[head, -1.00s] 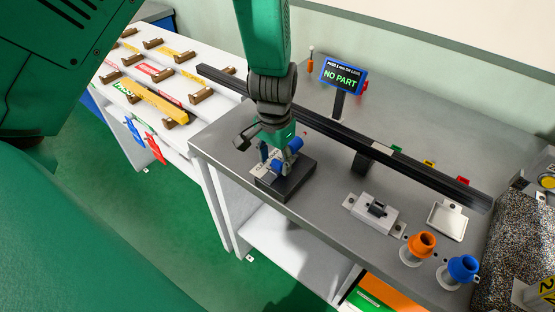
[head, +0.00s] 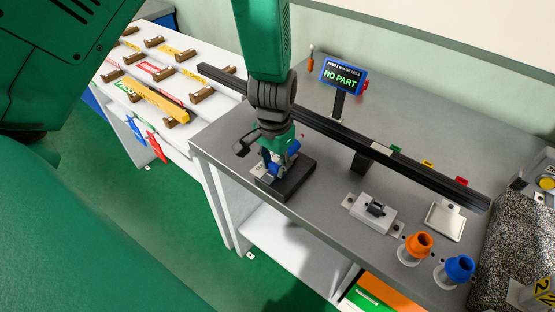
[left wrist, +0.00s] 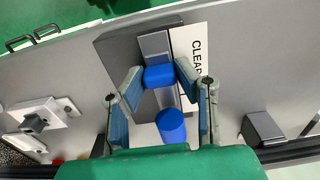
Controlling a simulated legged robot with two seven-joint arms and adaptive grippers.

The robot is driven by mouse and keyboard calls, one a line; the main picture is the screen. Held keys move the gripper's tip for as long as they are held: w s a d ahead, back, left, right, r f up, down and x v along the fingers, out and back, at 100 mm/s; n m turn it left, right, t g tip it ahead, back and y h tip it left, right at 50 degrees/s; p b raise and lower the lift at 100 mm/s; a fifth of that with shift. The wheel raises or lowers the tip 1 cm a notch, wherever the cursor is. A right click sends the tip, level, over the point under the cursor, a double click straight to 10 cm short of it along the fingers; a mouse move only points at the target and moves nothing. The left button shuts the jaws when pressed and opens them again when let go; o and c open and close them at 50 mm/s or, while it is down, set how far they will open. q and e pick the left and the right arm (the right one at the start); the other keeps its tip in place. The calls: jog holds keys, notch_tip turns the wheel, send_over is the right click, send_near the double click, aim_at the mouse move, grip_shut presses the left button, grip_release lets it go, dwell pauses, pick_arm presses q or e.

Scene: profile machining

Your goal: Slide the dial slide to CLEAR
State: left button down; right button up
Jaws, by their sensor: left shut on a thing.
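The dial slide (head: 291,184) is a dark block near the front edge of the grey bench. In the left wrist view its light rail (left wrist: 154,45) runs beside a white label reading CLEAR (left wrist: 196,50). A blue block (left wrist: 160,76) sits on the rail, with a blue round piece (left wrist: 171,126) nearer my palm. My left gripper (head: 276,166) reaches down over the dial slide and is shut on the blue block, one finger at each side. In the head view the gripper partly hides the blue parts. My right gripper is not in view.
A long dark rail (head: 330,135) crosses the bench behind my left gripper. A screen (head: 343,75) reads NO PART. A grey fixture (head: 371,211), orange cone (head: 418,244), blue cone (head: 459,268) and small metal tray (head: 446,221) stand to the right.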

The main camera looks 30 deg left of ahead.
pick_arm(q)
jog(key=c, duration=1.2)
grip_release()
jog(key=shift+s+d, duration=0.1)
jog(key=shift+s, duration=0.15)
jog(key=shift+r, duration=0.15)
notch_tip(320, 180, up, 12)
jog(key=shift+f, duration=0.15)
